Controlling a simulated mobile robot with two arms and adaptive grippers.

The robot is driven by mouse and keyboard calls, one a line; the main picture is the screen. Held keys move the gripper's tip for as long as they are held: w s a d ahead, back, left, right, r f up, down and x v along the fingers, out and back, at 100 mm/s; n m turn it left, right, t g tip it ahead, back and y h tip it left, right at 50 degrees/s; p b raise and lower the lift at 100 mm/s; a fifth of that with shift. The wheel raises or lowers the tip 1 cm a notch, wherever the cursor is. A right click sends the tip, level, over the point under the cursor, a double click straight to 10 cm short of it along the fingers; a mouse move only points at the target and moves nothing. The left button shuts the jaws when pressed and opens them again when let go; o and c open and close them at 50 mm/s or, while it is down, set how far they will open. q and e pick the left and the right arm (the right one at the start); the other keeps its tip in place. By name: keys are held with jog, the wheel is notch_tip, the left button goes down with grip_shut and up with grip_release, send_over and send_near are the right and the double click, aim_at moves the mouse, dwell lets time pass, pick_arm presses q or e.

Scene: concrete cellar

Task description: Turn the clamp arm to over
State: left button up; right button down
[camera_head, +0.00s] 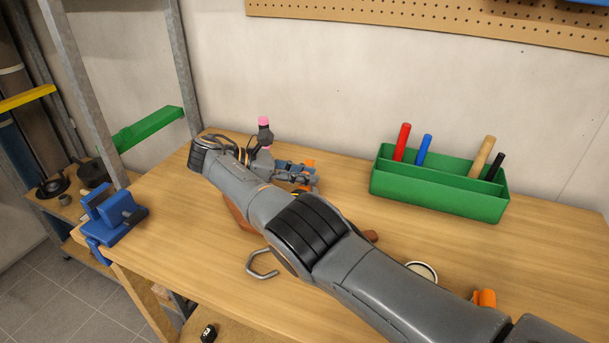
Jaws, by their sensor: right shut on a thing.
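My right arm crosses the bench from the lower right, and its gripper (302,174) is near the back of the bench, turned to the right. The right gripper is shut on what looks like the clamp arm (311,163), of which small orange parts show at the fingers. The fingers and my forearm hide most of the clamp, so its exact angle cannot be told. A dark upright piece with a pink top (264,121) stands just behind the gripper. My left gripper is not in view.
A green tray (437,195) with several upright tools stands at the back right. A blue vise (111,211) sits at the left edge. A metal hook (263,268), a round ring (424,268) and an orange item (486,298) lie near my arm. The left bench top is clear.

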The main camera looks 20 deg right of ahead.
jog(key=shift+f, duration=0.1)
jog(key=c, duration=1.2)
grip_release()
jog(key=shift+w+a+r, duration=0.1)
jog(key=shift+a+r, duration=0.05)
jog(key=shift+r, duration=0.45)
notch_tip(320, 180, up, 9)
jog(key=shift+f, duration=0.1)
jog(key=shift+c, duration=0.5)
